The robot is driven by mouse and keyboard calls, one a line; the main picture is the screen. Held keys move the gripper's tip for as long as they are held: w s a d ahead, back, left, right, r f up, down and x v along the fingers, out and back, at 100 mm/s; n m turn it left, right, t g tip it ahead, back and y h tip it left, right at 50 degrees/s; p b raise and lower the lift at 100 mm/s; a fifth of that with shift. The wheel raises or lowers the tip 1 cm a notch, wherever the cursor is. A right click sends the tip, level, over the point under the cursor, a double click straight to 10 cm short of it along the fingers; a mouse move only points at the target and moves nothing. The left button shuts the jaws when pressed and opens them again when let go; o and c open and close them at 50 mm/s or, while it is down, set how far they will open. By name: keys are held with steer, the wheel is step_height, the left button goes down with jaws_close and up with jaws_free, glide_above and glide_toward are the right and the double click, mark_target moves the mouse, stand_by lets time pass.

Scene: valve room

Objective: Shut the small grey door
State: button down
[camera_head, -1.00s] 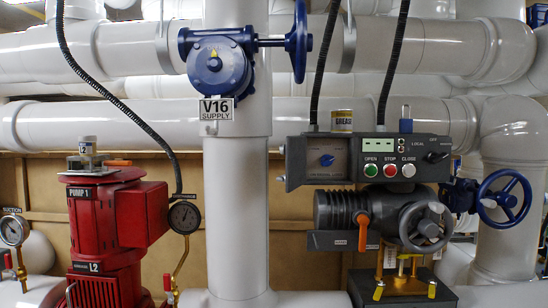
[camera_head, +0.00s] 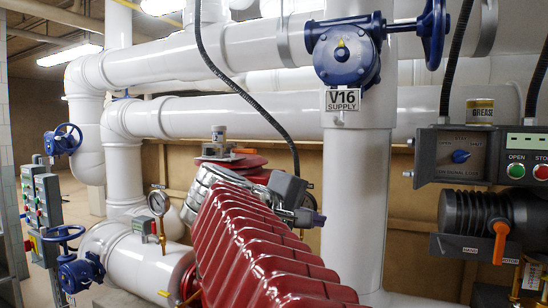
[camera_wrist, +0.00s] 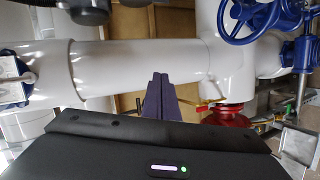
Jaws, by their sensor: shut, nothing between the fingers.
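No small grey door can be made out for certain. A grey control panel (camera_head: 486,136) at the right of the head view carries a recessed lighter section with a blue knob (camera_head: 460,156); I cannot tell if a door belongs to it. My gripper shows in the wrist view (camera_wrist: 158,96), with its two dark purple fingers shut together and empty. They are in front of a thick white pipe (camera_wrist: 120,68) and apart from the panel. In the head view my red ribbed arm sleeve fills the lower middle, and the gripper is mostly hidden behind my wrist.
The V16 valve (camera_head: 346,55) sits on a white vertical pipe (camera_head: 355,205) between my arm and the panel. Black hoses hang nearby. A grey motor housing (camera_head: 485,215) is below the panel. Handwheels (camera_head: 67,139) and grey switch boxes (camera_head: 45,200) stand at the left.

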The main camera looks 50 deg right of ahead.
steer(key=s+d+r+m+g+h, duration=0.1)
steer(key=s+d+r+g+h, duration=0.15)
steer(key=s+d+r, duration=0.4)
steer(key=m+g, duration=0.1)
steer(key=g, duration=0.3)
glide_toward(419, 157)
steer(key=w+r, duration=0.1)
steer(key=w, duration=0.2)
steer(key=shift+a+r, duration=0.2)
steer(key=shift+a, duration=0.2)
steer(key=x, duration=1)
steer(key=shift+w, duration=0.2)
steer(key=shift+d, duration=0.2)
steer(key=shift+s+a+t, duration=0.15)
steer(key=shift+s+t, duration=0.1)
